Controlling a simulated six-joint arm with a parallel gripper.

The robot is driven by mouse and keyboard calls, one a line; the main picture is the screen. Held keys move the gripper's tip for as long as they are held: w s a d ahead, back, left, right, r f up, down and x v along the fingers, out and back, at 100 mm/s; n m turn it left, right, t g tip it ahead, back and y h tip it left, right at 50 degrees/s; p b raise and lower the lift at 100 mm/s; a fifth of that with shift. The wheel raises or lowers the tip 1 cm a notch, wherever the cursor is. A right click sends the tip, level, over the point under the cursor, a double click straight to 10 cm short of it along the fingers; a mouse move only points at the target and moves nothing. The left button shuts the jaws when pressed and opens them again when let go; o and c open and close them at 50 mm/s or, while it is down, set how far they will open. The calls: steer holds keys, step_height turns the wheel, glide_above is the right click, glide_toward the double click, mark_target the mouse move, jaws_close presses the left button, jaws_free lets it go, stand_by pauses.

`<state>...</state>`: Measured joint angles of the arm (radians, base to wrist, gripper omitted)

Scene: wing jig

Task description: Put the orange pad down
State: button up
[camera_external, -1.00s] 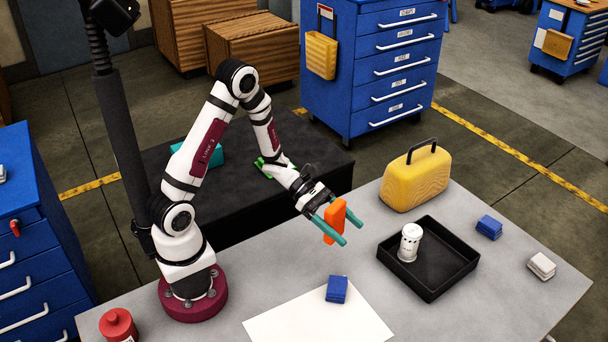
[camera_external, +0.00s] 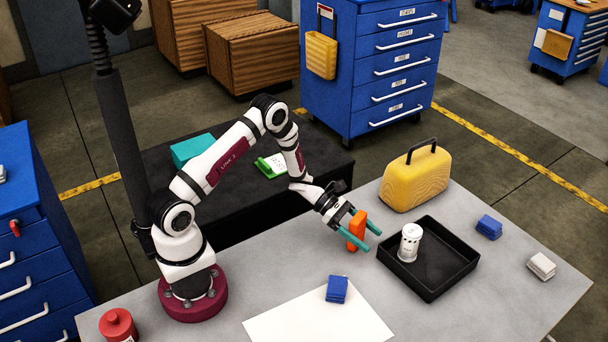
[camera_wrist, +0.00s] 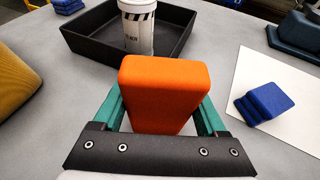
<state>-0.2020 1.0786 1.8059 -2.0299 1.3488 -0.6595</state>
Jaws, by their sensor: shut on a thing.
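The orange pad (camera_external: 356,229) is a rounded block held upright between the teal fingers of my gripper (camera_external: 361,235). In the wrist view the orange pad (camera_wrist: 157,88) fills the space between the fingers of my gripper (camera_wrist: 158,112). My gripper is shut on it. The pad is near the tabletop, left of the black tray; I cannot tell whether its lower end touches the table.
A black tray (camera_external: 459,267) holding a white canister (camera_external: 410,243) stands to the right. A yellow case (camera_external: 414,180) stands behind. A blue pad stack (camera_external: 337,289) lies on white paper (camera_external: 300,322) in front. Blue (camera_external: 489,227) and white (camera_external: 541,265) stacks lie far right.

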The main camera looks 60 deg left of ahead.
steer(key=shift+f, duration=0.1)
steer(key=o, duration=1.3)
steer(key=shift+o, duration=0.2)
steer(key=v, duration=1.1)
steer(key=s+d+r+m+g+y, duration=0.2)
steer(key=s+d+r+m+g, duration=0.3)
steer(key=s+r+m, duration=0.6)
steer(key=s+a+r+m+y, duration=0.2)
steer(key=s+a+m+y, duration=0.3)
steer(key=s+m, duration=0.3)
steer(key=s+a+r+m+y, duration=0.2)
steer(key=s+a+m+y, duration=0.3)
steer(key=s+m+y, duration=0.2)
steer(key=s+m, duration=0.2)
steer(key=shift+s+a, duration=0.25)
steer(key=shift+a, duration=0.1)
